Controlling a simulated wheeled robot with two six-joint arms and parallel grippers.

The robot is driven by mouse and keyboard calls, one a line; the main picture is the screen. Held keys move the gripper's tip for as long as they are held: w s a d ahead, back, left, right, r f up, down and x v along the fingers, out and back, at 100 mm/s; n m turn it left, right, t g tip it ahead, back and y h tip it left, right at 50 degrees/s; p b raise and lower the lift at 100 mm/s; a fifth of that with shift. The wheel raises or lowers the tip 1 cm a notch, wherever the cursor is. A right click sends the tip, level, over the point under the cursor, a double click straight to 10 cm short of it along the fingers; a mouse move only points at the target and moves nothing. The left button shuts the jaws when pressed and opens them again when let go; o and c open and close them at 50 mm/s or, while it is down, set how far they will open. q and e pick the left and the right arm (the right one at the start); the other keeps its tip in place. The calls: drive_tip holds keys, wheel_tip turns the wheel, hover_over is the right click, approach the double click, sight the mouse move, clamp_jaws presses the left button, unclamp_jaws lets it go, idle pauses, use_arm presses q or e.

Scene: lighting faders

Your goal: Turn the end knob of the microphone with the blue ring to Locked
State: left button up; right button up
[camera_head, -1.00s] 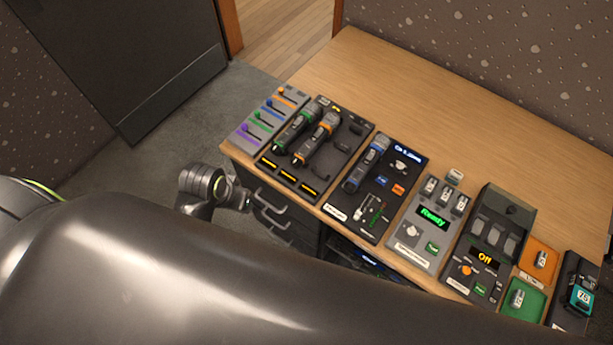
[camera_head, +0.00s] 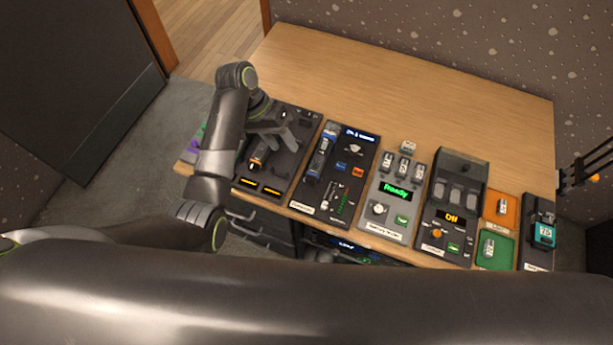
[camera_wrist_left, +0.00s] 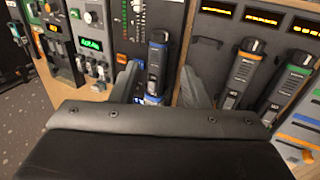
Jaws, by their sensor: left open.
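The blue-ringed microphone (camera_head: 321,156) lies on a dark panel with a small lit screen, just right of my left gripper (camera_head: 283,134) in the head view. In the left wrist view the blue-ringed microphone (camera_wrist_left: 155,68) shows between the two spread fingers of my left gripper (camera_wrist_left: 158,84). The fingers are open and I cannot see them touching it. The setting of its end knob is too small to read. An orange-ringed microphone (camera_head: 261,152) lies on the panel to the left, partly covered by my gripper. My right gripper is not in view.
A green-ringed microphone (camera_wrist_left: 286,89) lies beyond the orange one in the wrist view. Right of the blue microphone stand a panel reading Ready (camera_head: 397,192), a switch panel (camera_head: 455,195) and green (camera_head: 508,249) and orange (camera_head: 514,212) trays. The back of the wooden table (camera_head: 400,85) is clear.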

sight(308, 179)
use_arm(q)
drive_tip(key=x, duration=1.6)
drive_tip(key=shift+c, duration=0.4)
drive_tip(key=c, duration=0.6)
drive_tip(key=shift+r+y+p, duration=0.25)
drive_tip(key=shift+y+p, duration=0.25)
drive_tip(key=shift+p, duration=0.45)
drive_tip(key=shift+c, duration=0.2)
drive_tip(key=shift+f, duration=0.1)
drive_tip(key=o, duration=0.7)
